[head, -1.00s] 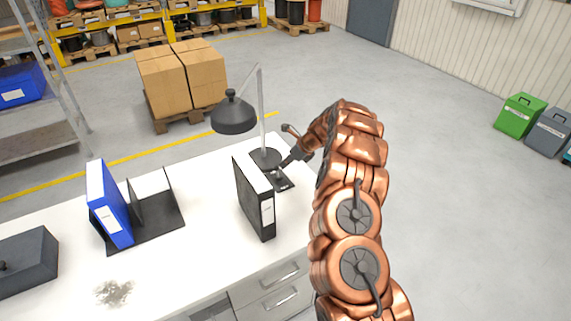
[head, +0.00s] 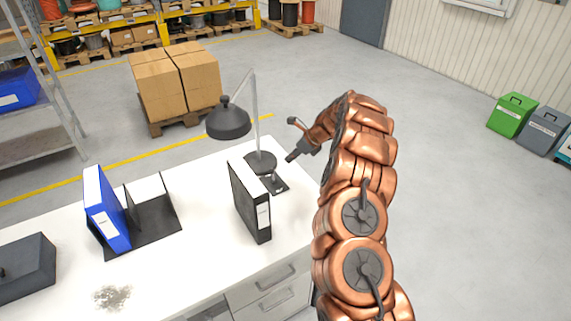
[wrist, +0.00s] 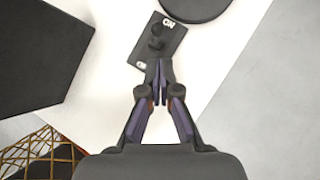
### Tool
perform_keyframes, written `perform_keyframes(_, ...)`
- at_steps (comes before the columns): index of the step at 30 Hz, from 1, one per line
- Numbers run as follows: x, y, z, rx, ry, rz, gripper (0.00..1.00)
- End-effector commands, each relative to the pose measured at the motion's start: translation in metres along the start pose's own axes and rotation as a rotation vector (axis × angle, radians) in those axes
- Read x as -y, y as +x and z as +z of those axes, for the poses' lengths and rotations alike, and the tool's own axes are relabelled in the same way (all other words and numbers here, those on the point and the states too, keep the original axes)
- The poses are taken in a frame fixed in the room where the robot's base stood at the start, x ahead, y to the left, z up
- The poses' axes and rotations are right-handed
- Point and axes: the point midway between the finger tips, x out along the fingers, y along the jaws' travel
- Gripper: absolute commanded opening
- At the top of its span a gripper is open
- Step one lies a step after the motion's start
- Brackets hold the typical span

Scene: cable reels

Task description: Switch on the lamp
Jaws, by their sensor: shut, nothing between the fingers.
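The black desk lamp stands at the far right part of the white desk, its shade (head: 229,122) hanging from a thin grey pole and its round base (head: 260,162) on the desktop. No glow shows from the shade. A dark switch plate (head: 275,184) lies by the base. In the wrist view the plate (wrist: 173,46) carries a small black lever (wrist: 156,42), an "ON" label near the lamp base (wrist: 195,8) and a pale mark at its other end. My gripper (head: 290,158) is shut and empty, above and right of the plate. Its fingertips (wrist: 159,65) overlap the plate's near end in the wrist view.
A black binder (head: 252,203) stands left of the plate, close by. A blue binder (head: 105,210) stands in a black holder further left. A dark box (head: 25,268) sits at the desk's left. Open floor lies right of the desk.

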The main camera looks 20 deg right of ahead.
Motion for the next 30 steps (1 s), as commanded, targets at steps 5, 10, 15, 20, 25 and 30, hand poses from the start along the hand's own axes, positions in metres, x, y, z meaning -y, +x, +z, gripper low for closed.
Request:
perform_keyframes(5, 0.01, -0.028, 0.009, 0.001, 0.0, -0.006, 0.0)
perform_keyframes(10, 0.014, -0.051, 0.02, 0.0, 0.0, -0.002, 0.0)
perform_keyframes(15, 0.016, -0.064, 0.025, 0.0, 0.001, 0.0, 0.0)
perform_keyframes(20, 0.017, -0.068, 0.027, -0.001, 0.001, 0.001, 0.0)
perform_keyframes(25, 0.017, -0.069, 0.028, -0.001, 0.001, 0.001, 0.0)
perform_keyframes(30, 0.017, -0.069, 0.028, -0.001, 0.001, 0.002, 0.0)
